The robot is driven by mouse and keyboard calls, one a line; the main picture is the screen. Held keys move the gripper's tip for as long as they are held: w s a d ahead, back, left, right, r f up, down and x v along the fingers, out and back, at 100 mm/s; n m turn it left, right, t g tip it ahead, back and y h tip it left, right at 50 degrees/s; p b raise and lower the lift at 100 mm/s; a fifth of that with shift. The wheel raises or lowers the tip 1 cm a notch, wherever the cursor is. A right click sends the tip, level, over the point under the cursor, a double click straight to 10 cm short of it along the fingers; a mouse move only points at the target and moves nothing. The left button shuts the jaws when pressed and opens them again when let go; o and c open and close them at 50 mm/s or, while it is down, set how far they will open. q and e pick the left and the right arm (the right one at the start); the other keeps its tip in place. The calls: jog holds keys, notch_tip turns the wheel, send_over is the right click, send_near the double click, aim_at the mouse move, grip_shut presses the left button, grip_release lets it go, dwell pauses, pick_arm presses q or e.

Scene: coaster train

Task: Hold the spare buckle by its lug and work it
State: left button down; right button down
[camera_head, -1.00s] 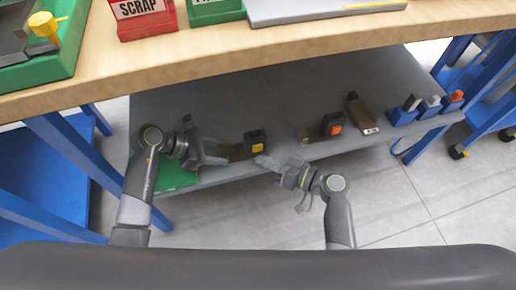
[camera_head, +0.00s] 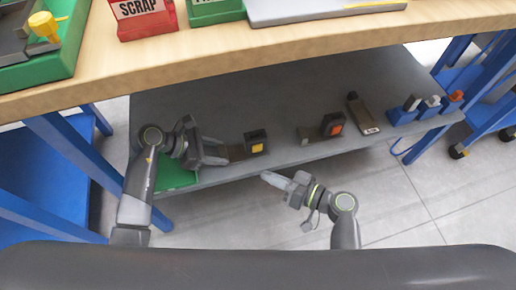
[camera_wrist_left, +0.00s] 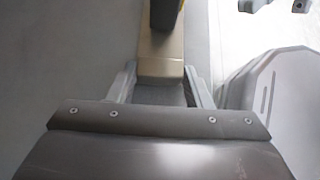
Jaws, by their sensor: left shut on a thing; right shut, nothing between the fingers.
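A dark buckle with a yellow button (camera_head: 256,143) sits on the grey lower shelf, with a brownish flat lug (camera_head: 237,152) reaching left from it. My left gripper (camera_head: 221,154) is shut on that lug; the left wrist view shows the lug (camera_wrist_left: 161,66) between the two fingers (camera_wrist_left: 160,88), with the dark buckle body at the top edge. My right gripper (camera_head: 268,178) is shut and empty, in front of the shelf's front edge and apart from the buckle. A second buckle with a red-orange button (camera_head: 335,128) sits further right on the shelf.
Blue holders (camera_head: 404,114) with small pieces stand at the shelf's right end. A green mat (camera_head: 178,178) lies under my left arm. The worktop (camera_head: 300,40) overhangs the shelf.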

pick_arm(q)
jog(key=c, duration=0.7)
grip_release()
jog(key=shift+o, duration=0.2)
jog(key=v, duration=0.6)
jog(key=shift+a, duration=0.15)
jog(key=shift+s+a+r, duration=0.25)
jog(key=shift+a+r, duration=0.1)
jog(key=shift+s+d+r+p, duration=0.15)
jog(key=shift+s+d, duration=0.25)
jog(key=shift+s, duration=0.95)
jog(key=shift+s+d+f+p, duration=0.15)
jog(key=shift+s+d, duration=0.2)
jog(key=shift+s, duration=1)
jog(key=s+d, duration=0.2)
jog(key=s, duration=0.6)
jog(key=shift+d+b, duration=0.15)
jog(key=shift+b, duration=0.15)
